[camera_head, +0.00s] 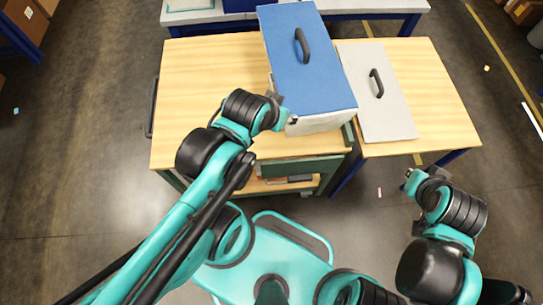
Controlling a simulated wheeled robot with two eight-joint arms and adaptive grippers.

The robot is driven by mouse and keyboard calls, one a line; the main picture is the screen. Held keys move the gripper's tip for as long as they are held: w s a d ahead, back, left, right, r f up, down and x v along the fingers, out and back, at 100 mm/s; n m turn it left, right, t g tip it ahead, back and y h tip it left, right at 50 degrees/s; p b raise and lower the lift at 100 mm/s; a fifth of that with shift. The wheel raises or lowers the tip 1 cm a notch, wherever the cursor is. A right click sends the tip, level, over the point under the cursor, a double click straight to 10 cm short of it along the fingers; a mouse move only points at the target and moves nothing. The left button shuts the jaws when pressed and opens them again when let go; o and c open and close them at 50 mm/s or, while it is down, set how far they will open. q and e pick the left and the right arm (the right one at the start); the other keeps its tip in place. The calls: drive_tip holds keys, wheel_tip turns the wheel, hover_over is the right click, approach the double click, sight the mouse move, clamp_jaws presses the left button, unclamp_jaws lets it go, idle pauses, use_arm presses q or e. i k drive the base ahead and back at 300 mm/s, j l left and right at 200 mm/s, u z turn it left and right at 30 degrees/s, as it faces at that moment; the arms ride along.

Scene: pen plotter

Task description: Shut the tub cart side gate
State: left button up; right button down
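I cannot pick out a tub cart or side gate with certainty. A wooden-topped cart (205,75) with a green frame (300,167) stands before me, with a black bar handle (151,108) at its left side. My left gripper (281,112) is over the cart top at the front left corner of a blue-lidded box (312,75), and its fingers are too small and hidden to read. Whether it touches the box is unclear. My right gripper (408,180) is over the floor in front of the right table, apart from everything; its opening is unclear.
A grey panel with a black handle (375,90) lies on the right wooden table (435,90), next to the box. Items lie on the cart's lower shelf (265,186). Another blue-framed table (375,8) stands behind. Floor is free at left and right.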

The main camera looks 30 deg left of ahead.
sight(300, 171)
drive_tip(key=k+j+u, duration=0.15)
drive_tip(key=k+j, duration=0.2)
drive_tip(key=k+l+z, duration=0.15)
drive_tip(key=k+l, duration=0.7)
drive_tip(key=l, duration=0.1)
